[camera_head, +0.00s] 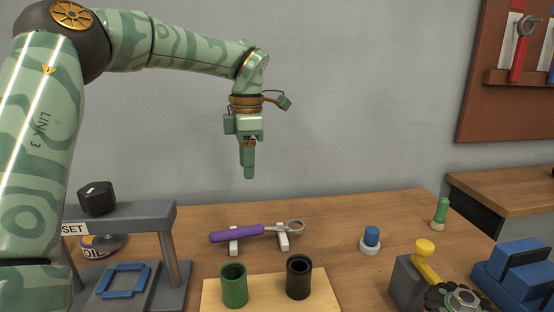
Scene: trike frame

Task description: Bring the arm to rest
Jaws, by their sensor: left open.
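My left arm (180,42) comes in from the left and bends down at the wrist. My left gripper (248,172) hangs pointing down, open and empty, in the air above the back of the wooden table (350,212). Its fingers overlap edge-on, so the gap between them does not show. It touches nothing. A purple-handled ring tool (238,234) lies below it across two white rests. My right gripper is not in view.
A green cup (233,286) and a black cup (299,278) stand on a light board in front. A grey stand (125,216) bears a black knob at left. Blue, green and yellow pegs and blue blocks (520,275) stand at right. The air around the gripper is clear.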

